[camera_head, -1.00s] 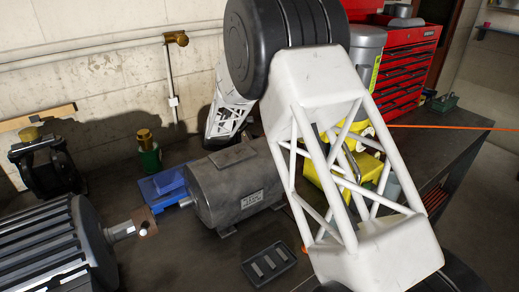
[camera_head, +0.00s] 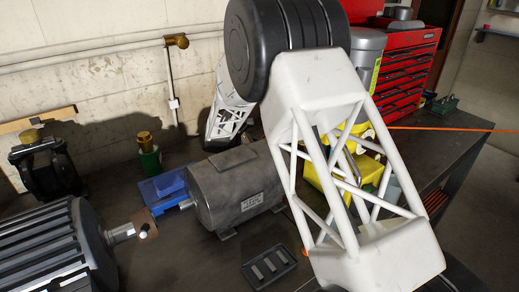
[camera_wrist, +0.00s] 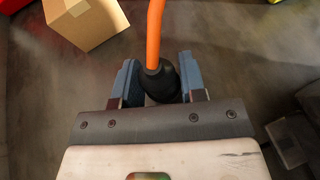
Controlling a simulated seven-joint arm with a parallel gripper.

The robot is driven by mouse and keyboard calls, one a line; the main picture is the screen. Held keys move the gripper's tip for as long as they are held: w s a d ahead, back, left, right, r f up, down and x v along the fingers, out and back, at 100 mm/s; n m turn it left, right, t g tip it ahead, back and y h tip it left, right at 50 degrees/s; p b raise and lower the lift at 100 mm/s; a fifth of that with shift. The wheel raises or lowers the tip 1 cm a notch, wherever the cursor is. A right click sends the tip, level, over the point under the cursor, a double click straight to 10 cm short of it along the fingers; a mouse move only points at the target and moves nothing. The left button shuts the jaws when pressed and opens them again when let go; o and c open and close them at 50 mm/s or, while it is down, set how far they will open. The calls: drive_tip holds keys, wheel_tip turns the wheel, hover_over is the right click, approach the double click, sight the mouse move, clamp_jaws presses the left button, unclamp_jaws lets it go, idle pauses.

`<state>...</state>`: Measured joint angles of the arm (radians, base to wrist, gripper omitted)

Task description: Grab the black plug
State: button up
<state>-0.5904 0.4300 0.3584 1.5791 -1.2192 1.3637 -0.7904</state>
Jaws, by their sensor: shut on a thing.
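The black plug (camera_wrist: 163,86) is in the wrist view, with an orange cable (camera_wrist: 154,32) running up from it to the top edge. My gripper (camera_wrist: 157,76) has blue fingers, one on each side of the plug, and is shut on it. In the head view my white arm fills the middle right, and neither my gripper nor the plug shows.
A cardboard box (camera_wrist: 86,22) lies at upper left in the wrist view. In the head view, a grey motor (camera_head: 235,187), a ribbed motor (camera_head: 45,250) and a small black tray (camera_head: 268,266) sit on the dark bench. A red tool chest (camera_head: 408,65) stands behind.

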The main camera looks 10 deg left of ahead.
wheel_tip(320, 180, up, 10)
drive_tip(key=shift+f, duration=0.1)
idle(0.4)
